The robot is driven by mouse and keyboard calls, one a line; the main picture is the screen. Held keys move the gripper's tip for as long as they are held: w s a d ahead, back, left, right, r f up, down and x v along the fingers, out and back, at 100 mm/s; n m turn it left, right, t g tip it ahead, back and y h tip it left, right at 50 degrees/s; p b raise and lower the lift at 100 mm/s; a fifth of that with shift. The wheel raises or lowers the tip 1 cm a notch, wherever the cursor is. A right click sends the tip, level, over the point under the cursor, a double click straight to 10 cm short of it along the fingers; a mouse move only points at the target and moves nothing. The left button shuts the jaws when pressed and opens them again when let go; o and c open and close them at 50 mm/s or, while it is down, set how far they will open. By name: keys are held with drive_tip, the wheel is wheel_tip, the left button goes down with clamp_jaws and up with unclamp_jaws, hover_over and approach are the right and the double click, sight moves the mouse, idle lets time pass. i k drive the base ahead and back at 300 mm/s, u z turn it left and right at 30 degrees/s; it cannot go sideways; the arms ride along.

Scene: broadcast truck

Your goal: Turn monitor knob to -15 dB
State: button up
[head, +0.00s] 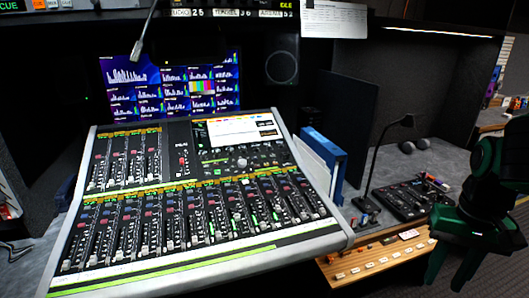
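The mixing console (190,262) stands in the middle of the head view, tilted up toward the back. A round light grey knob (242,162) sits on its upper right panel, below a small lit screen (240,130). This may be the monitor knob; its label and dB scale are too small to read, so I cannot tell its setting. My gripper (446,281) is dark green and at the lower right, well right of the console and apart from it. Its two fingers point down and are spread, with nothing visible between them.
A blue binder (325,160) stands against the console's right side. A gooseneck lamp (388,150) and a smaller control panel (412,198) lie between the console and my gripper. A wooden strip with buttons (375,268) runs below. A microphone (140,45) hangs above the console.

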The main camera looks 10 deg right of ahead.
sight(241, 163)
drive_tip(key=u, duration=0.3)
drive_tip(key=i, duration=0.9)
drive_tip(key=u, duration=0.55)
